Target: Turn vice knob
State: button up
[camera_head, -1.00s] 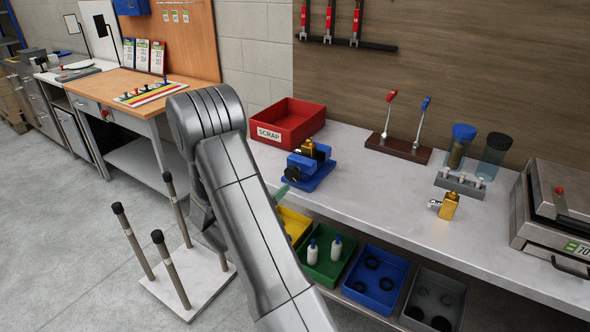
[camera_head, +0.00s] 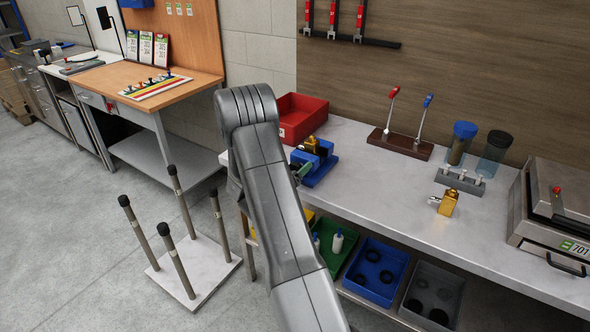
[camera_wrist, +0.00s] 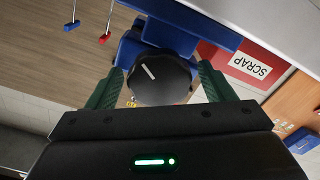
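The blue vice (camera_head: 322,172) stands on the grey bench with a brass part (camera_head: 311,144) at its top. It also shows in the wrist view (camera_wrist: 150,52). Its black round knob (camera_wrist: 160,80), with a white line slanting across its face, fills the middle of the wrist view. My gripper (camera_wrist: 160,88) is open, with one green finger on each side of the knob and narrow gaps between. I cannot tell how far the fingertips reach along the knob. In the head view my arm hides the knob, and only a bit of green finger (camera_head: 304,171) shows beside the vice.
A red scrap bin (camera_head: 304,110) stands behind the vice. A lever stand (camera_head: 400,144), a brass valve (camera_head: 446,202) and a grey machine (camera_head: 550,215) are further right on the bench. Coloured bins sit on the shelf below. A stand with black-tipped posts (camera_head: 205,265) is on the floor left.

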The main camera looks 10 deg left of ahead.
jog(key=c, duration=0.9)
jog(key=shift+c, duration=0.2)
jog(key=shift+f+m+b, duration=0.1)
jog(key=shift+m+b, duration=0.2)
jog(key=shift+b, duration=0.35)
